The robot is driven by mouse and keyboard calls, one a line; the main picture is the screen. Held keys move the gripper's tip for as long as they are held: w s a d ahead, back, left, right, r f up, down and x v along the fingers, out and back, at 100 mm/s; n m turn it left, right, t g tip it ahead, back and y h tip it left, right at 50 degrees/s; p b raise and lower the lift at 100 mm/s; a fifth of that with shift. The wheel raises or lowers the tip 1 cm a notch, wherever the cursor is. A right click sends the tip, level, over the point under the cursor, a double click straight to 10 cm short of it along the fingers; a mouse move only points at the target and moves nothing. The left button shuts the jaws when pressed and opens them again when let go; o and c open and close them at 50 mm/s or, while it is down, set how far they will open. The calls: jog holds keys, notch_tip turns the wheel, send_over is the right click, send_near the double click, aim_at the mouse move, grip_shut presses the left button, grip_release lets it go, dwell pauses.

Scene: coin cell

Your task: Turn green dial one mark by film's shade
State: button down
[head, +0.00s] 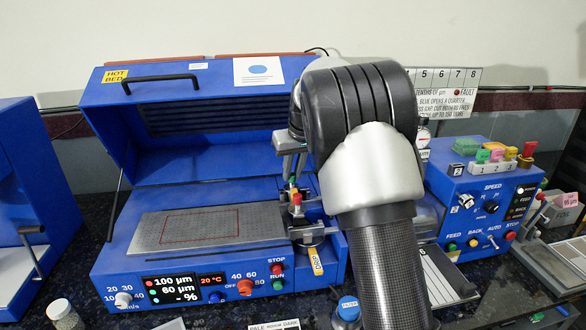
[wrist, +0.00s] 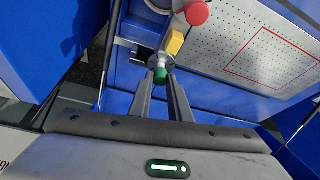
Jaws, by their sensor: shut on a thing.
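The green dial (wrist: 160,75) sits between the two fingertips of my gripper (wrist: 161,84) in the wrist view, with the fingers closed on its sides. It is at the near end of a small stack with a white part, a yellow block (wrist: 174,42) and a red knob (wrist: 196,12). In the head view my gripper (head: 291,172) reaches down over this small fitting at the right edge of the bed, and the dial is too small there to read its marks. I see no distinct film on the perforated plate (head: 150,231), which bears a red rectangle outline.
A partly cut-off card (head: 275,325) reads "PALE" and "DARK". A blue control box (head: 470,225) stands right; a blue-capped bottle (head: 348,308) stands in front.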

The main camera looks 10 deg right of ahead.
jog(key=m+h+p, duration=0.1)
jog(key=m+p, duration=0.1)
jog(key=m, duration=0.1)
jog(key=shift+a+r, duration=0.15)
jog(key=shift+m+h+p, duration=0.9)
jog(key=shift+m+p, duration=0.5)
jog(key=shift+m, duration=0.8)
jog(key=shift+g, duration=0.3)
jog(key=c, duration=1.6)
grip_release()
jog(key=shift+c, duration=0.2)
jog(key=shift+a, duration=0.1)
jog(key=v, duration=1.7)
jog(key=shift+p, duration=0.3)
